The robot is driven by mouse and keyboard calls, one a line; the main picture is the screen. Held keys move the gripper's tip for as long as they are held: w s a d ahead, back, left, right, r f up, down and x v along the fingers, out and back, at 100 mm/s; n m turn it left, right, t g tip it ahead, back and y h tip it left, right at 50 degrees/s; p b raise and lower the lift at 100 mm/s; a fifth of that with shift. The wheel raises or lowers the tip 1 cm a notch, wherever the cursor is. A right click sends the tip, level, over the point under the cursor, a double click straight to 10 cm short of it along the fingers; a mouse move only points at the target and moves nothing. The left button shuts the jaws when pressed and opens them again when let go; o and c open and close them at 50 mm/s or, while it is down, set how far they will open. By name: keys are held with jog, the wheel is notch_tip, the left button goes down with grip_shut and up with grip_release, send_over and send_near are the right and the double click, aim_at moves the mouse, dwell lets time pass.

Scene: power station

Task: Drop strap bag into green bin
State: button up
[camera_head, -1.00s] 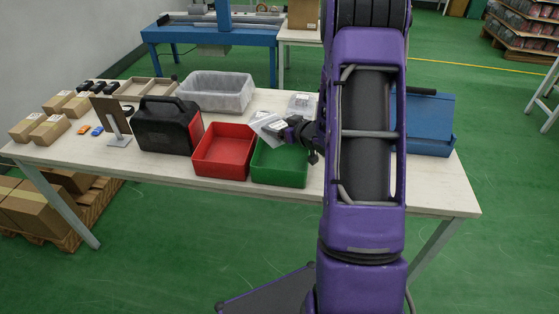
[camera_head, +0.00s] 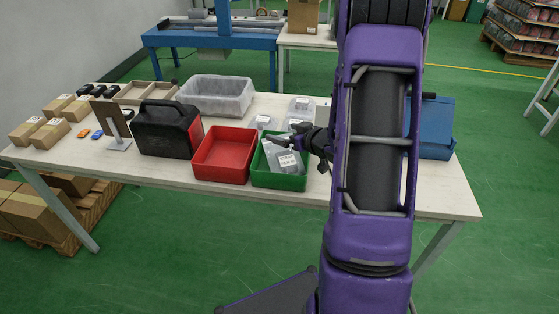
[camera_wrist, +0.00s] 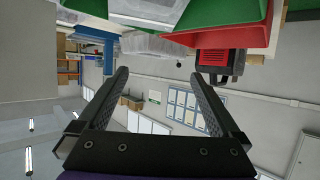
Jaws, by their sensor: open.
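The strap bag (camera_head: 276,158), a clear plastic bag with a white label, lies inside the green bin (camera_head: 279,182), partly leaning toward its back right side. My gripper (camera_head: 284,141) is above the back of the green bin, close to the bag's upper end; the overlap hides whether they touch. In the wrist view my gripper (camera_wrist: 160,76) has its two fingers wide apart with nothing between them. The green bin also shows at the top of the wrist view (camera_wrist: 225,14), which looks upside down.
A red bin (camera_head: 224,155) stands left of the green bin, with a black and red case (camera_head: 166,132) beyond it. More clear bags (camera_head: 300,106) lie behind the green bin. A clear tub (camera_head: 217,95) is at the back and a blue box (camera_head: 432,125) at the right.

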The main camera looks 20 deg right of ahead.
jog(key=v, duration=1.3)
jog(key=shift+s+r+p, duration=0.15)
jog(key=shift+r+p, duration=0.05)
jog(key=shift+p, duration=0.2)
